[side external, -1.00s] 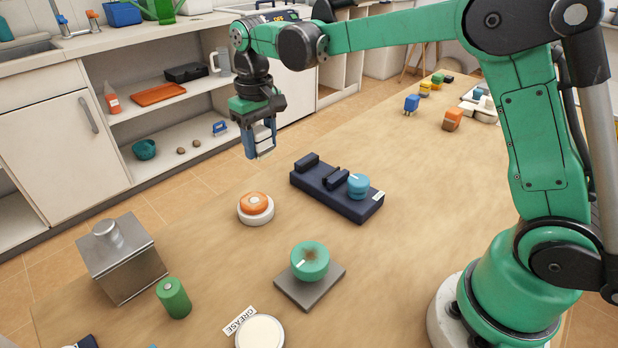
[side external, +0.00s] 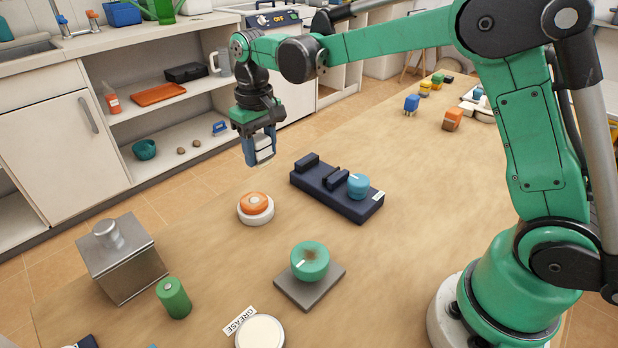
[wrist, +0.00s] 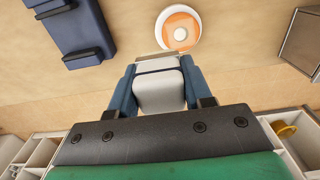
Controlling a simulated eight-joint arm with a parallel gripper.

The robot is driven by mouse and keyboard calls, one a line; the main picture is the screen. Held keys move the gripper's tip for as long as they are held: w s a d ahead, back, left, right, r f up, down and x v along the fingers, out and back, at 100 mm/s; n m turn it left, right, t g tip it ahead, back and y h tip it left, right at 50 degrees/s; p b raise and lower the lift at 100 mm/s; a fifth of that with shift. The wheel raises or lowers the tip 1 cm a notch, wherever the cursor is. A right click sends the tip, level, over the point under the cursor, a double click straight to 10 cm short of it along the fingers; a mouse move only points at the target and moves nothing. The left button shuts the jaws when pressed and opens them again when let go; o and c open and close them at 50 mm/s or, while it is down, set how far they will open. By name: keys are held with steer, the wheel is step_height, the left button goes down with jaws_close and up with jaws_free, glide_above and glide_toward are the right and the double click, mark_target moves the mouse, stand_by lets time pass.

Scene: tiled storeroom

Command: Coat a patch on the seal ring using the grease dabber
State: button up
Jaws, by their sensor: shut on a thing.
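My gripper (side external: 261,158) hangs above the table's far left edge, its blue fingers shut on a pale grey block, likely the grease dabber (wrist: 160,92). The block's underside is hidden. An orange ring with a pale centre (side external: 254,203) sits on a white round base, below and in front of my gripper; it also shows in the wrist view (wrist: 181,32), beyond the fingertips. I cannot tell which is the seal ring. A pale round grease pot (side external: 260,332) stands by a GREASE label (side external: 240,320).
A navy rack (side external: 312,186) holding a blue knob (side external: 358,185) lies right of my gripper. A metal box (side external: 122,262) and a green cylinder (side external: 174,297) stand at the left. Small blocks (side external: 452,119) lie far right. The table's middle right is clear.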

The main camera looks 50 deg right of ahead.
mark_target(262, 194)
steer(key=shift+f, duration=2.75)
steer(key=shift+a+f, duration=0.45)
steer(key=shift+f, duration=0.1)
jaws_close()
steer(key=shift+s+a, duration=0.2)
steer(key=shift+a, duration=2.15)
steer(key=shift+w+d, duration=0.2)
steer(key=shift+d, duration=2.5)
steer(key=shift+s+a, duration=0.15)
steer(key=shift+a, duration=1.25)
steer(key=shift+s+a, duration=0.1)
steer(key=shift+a, duration=1.3)
steer(key=shift+w+d, duration=0.15)
steer(key=shift+d, duration=1.35)
steer(key=shift+w+d, duration=0.1)
steer(key=shift+d, duration=1.4)
steer(key=shift+a+r, duration=0.1)
steer(key=shift+r, duration=3.9)
